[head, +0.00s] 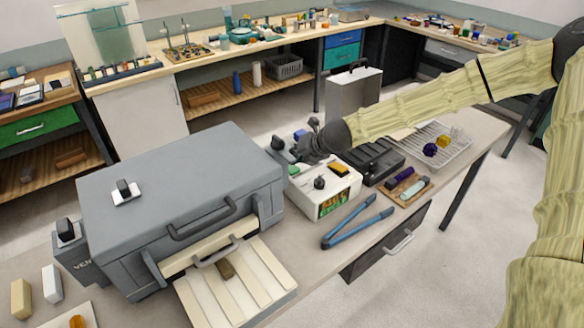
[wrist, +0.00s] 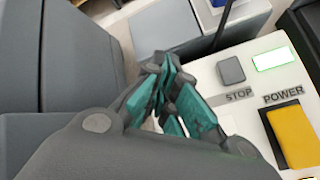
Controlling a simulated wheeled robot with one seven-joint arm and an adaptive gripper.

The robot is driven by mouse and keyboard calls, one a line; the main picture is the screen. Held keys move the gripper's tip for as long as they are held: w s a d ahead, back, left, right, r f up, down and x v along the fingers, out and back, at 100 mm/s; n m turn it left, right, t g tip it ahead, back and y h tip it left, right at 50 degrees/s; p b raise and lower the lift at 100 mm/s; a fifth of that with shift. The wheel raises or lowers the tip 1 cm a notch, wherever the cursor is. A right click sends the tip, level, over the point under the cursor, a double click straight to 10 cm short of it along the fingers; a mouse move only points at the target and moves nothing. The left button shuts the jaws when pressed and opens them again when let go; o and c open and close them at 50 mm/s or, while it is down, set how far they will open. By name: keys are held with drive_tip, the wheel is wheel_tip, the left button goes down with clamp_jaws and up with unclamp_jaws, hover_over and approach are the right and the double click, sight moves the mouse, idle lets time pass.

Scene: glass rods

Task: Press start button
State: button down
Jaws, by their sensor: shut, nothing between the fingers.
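The white control box (head: 338,190) stands right of the large grey furnace-like box (head: 180,190). In the wrist view its panel (wrist: 242,100) has a grey button (wrist: 231,70) by the word STOP, a green-edged white rectangle (wrist: 273,58) and a yellow switch (wrist: 292,135) under POWER. The yellow switch also shows in the head view (head: 338,169), with a dark knob (head: 319,183) near it. I see no START label; my gripper covers part of the panel. My gripper (wrist: 166,75) is shut and empty, its teal-padded fingers over the panel's left side. Contact cannot be told.
The grey box's side (wrist: 65,60) is close to my gripper's left. Blue-handled tongs (head: 355,222) lie in front of the control box. A black device (head: 374,160), a wooden tray (head: 405,188) and a wire rack (head: 440,147) stand to its right.

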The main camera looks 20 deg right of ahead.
sight(295, 167)
drive_tip(key=shift+r+p, duration=1.8)
drive_tip(key=shift+r, duration=0.7)
